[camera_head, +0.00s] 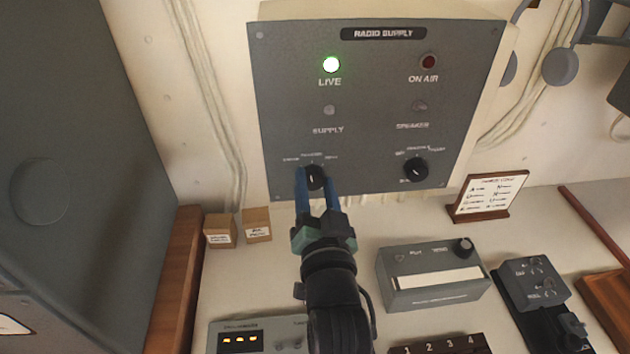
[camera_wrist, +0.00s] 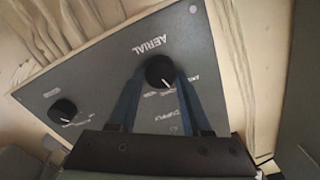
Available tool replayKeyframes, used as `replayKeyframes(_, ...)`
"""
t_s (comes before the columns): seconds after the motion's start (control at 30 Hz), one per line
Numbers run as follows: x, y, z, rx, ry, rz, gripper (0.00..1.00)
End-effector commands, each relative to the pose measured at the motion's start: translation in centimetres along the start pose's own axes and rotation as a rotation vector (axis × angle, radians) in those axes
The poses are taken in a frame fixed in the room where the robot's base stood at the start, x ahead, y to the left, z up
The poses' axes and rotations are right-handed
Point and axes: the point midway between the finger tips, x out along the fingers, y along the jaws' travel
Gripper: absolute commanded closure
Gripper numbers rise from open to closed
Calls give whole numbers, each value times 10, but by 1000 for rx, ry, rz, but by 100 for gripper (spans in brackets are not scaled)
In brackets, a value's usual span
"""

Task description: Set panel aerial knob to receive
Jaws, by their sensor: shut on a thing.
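The grey radio supply panel (camera_head: 375,105) is upright on the wall. Its aerial knob (camera_head: 316,178) is black and round with a white pointer line, at the panel's lower left. The word AERIAL reads beside this knob (camera_wrist: 160,72) in the wrist view, upside down. My gripper (camera_head: 316,180) is shut on the aerial knob, one blue finger on each side; it also shows in the wrist view (camera_wrist: 158,85). Small position labels sit around the knob, too small to read surely. In the wrist view the pointer line slants toward the lower right.
A second black knob (camera_head: 415,169) is at the panel's lower right. The LIVE lamp (camera_head: 331,64) glows green and the ON AIR lamp (camera_head: 428,61) is dark red. Two small boxes (camera_head: 257,225), a framed card (camera_head: 488,196) and a grey unit (camera_head: 433,278) stand below.

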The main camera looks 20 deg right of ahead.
Motion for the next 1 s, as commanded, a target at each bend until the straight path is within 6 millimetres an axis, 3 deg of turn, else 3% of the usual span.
replayKeyframes(0.4, 0, 1, 0, 233, -1, 1, 100)
replayKeyframes(1.0, 0, 1, 0, 281, 0, 0, 100)
